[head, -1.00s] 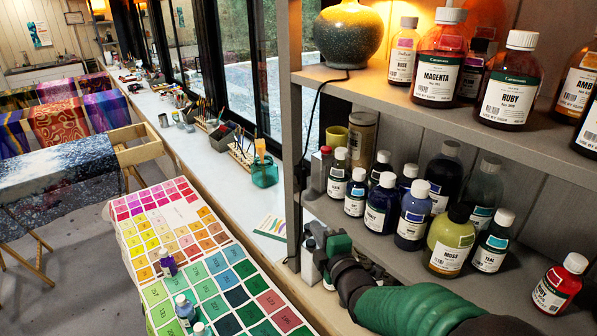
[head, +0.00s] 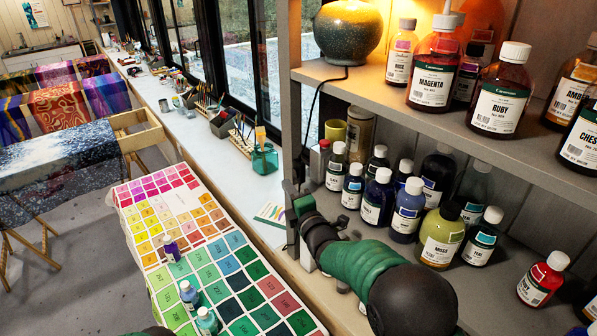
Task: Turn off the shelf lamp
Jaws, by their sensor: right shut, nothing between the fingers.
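The shelf lamp (head: 347,35) has a round speckled blue-green and tan ceramic base on the upper shelf, and a warm glow lights the wall beside it. Its shade is outside the view. A dark cord (head: 313,108) runs from the base over the shelf edge and hangs beside the grey post. My right gripper (head: 292,188) is at the post, near the lower part of the cord, shut and empty. My arm hides part of this area, and I cannot tell whether the fingers touch the cord. I cannot make out a switch. My left gripper is not in view.
Ink bottles crowd both shelves, including a magenta bottle (head: 436,70) above and a moss bottle (head: 441,235) below, close to my right arm. The grey shelf post (head: 291,110) stands by the gripper. A colour chart (head: 205,250) with small bottles lies left, beside a long white counter (head: 215,150).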

